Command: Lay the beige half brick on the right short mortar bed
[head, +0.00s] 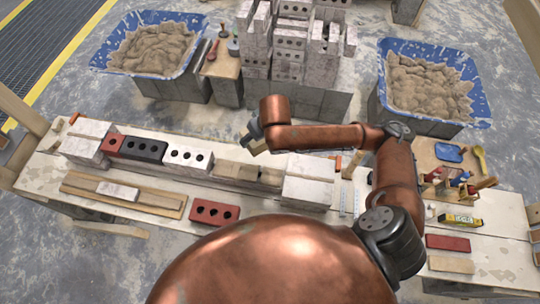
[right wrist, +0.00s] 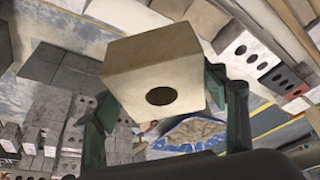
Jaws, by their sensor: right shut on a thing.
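The beige half brick (right wrist: 150,85), with one dark round hole in its facing side, sits between the green fingers of my right gripper (right wrist: 165,112) in the right wrist view. The gripper is shut on it. In the head view my right gripper (head: 256,137) is above and behind the brick row, and the brick is small and partly hidden there. The brick is held in the air, clear of the row. A tan bed strip (head: 235,170) lies between the white three-hole brick (head: 188,158) and the right white block (head: 308,182); its right short part (head: 271,177) adjoins that block. My left gripper is out of view.
A red brick (head: 113,145) and a black brick (head: 143,149) stand left in the row. Another red brick (head: 214,212) lies in front. Blue mortar tubs (head: 150,45) (head: 428,85) and stacked blocks (head: 290,45) stand behind. Tools (head: 460,185) occupy the right side.

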